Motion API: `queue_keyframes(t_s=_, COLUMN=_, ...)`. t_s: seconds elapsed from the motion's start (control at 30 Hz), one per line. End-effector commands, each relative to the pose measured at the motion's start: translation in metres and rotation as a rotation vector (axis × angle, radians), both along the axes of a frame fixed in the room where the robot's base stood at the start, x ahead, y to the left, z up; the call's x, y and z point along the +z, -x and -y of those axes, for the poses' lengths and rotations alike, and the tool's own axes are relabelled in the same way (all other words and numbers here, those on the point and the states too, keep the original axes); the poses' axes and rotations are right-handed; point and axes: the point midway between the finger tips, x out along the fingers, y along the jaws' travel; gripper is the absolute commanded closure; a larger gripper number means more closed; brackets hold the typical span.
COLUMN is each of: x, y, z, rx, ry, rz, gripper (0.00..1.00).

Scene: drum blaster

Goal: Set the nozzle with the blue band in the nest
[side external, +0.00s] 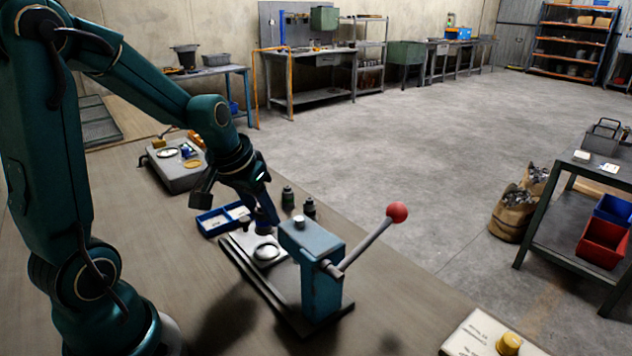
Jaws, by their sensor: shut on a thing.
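My gripper (264,224) points down beside the blue press (312,262), above the pale base plate. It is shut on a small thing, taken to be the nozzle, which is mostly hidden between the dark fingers. Its blue band cannot be made out. Just below the fingertips, a round, silvery ring-like seat, seemingly the nest (267,252), lies on the plate. The fingertips look a little above it; the exact gap cannot be told.
The press has a lever with a red ball (397,212) reaching right. Two dark bottle-like pieces (287,196) stand behind it. A blue divided tray (211,223) lies left of the gripper. A grey box with discs (176,172) is farther back.

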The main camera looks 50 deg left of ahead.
Motion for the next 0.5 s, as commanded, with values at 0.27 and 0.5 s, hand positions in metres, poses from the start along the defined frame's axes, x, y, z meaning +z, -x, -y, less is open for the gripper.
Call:
queue_keyframes(t_s=0.27, x=-0.021, y=0.0, z=0.0, rx=-0.002, ry=0.001, rz=-0.003, gripper=1.0)
queue_keyframes(t_s=0.5, x=-0.037, y=-0.001, z=0.001, rx=-0.001, ry=0.003, rz=0.0, gripper=1.0)
